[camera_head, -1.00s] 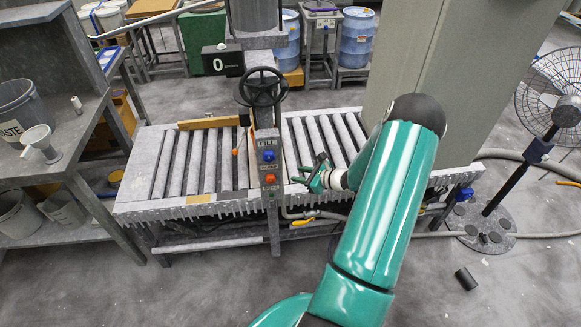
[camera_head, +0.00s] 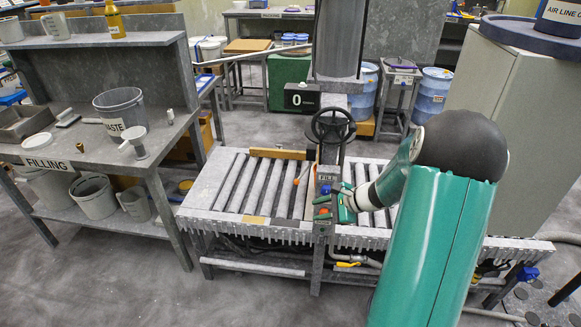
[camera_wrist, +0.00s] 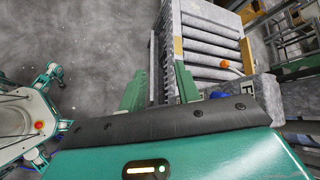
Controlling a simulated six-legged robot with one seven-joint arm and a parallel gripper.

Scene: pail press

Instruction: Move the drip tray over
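A shallow grey-brown tray (camera_head: 24,122) lies on the left part of the filling bench (camera_head: 75,160) in the head view. It is the only open tray I make out, and I cannot confirm that it is the drip tray. My gripper (camera_head: 328,204) is over the roller conveyor beside the FILL control post, far to the right of that tray. In the wrist view my gripper (camera_wrist: 160,88) has its two green fingers apart with nothing between them. The tray is not visible in the wrist view.
On the bench stand a grey WASTE pail (camera_head: 121,110), a white funnel-like cup (camera_head: 135,138) and a white disc (camera_head: 37,140). The roller conveyor (camera_head: 245,190) with its handwheel (camera_head: 333,124) lies between bench and arm. Floor in front of the bench is clear.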

